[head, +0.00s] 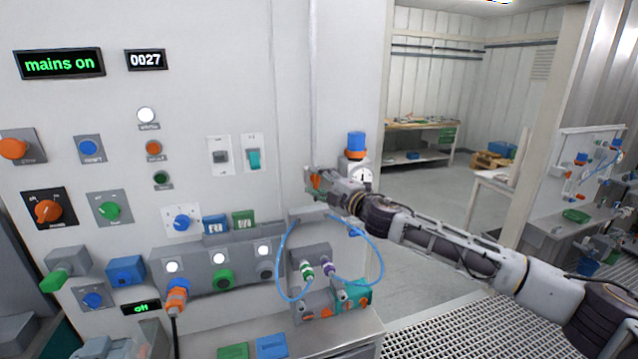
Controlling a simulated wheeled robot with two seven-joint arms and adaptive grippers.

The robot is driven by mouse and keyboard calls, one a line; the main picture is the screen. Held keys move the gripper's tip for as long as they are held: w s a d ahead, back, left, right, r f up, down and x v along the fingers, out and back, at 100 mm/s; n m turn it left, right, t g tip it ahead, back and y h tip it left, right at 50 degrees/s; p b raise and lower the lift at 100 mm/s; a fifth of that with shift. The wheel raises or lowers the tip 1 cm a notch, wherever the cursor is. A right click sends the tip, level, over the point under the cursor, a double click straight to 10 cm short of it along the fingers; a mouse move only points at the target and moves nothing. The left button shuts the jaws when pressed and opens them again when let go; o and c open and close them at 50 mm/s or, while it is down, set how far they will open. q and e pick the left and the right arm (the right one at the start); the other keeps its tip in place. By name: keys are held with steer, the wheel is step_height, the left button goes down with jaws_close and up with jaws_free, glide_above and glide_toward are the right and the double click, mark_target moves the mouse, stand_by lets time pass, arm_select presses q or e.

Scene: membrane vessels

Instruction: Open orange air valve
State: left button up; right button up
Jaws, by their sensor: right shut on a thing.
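My right arm reaches in from the right, and its gripper (320,184) is at the right edge of the grey panel. The gripper is shut on a small orange part (314,181), which looks like the orange air valve's handle. The fingers hide most of the valve, so I cannot tell how far its handle is turned. Right behind the gripper stands a blue-topped unit (356,145) with a round white gauge (361,176). My left gripper is not in view.
Blue hoses (283,262) loop below the gripper to fittings on a grey block. The panel (200,100) carries several knobs, buttons and an orange plug (176,298). A workbench (420,127) stands in the back room.

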mark_target(318, 181)
steer(key=shift+f, duration=0.1)
stand_by(0.4)
steer(key=o, duration=1)
steer(key=shift+s+d, duration=0.1)
steer(key=shift+d, duration=0.05)
steer(key=shift+v, duration=5.85)
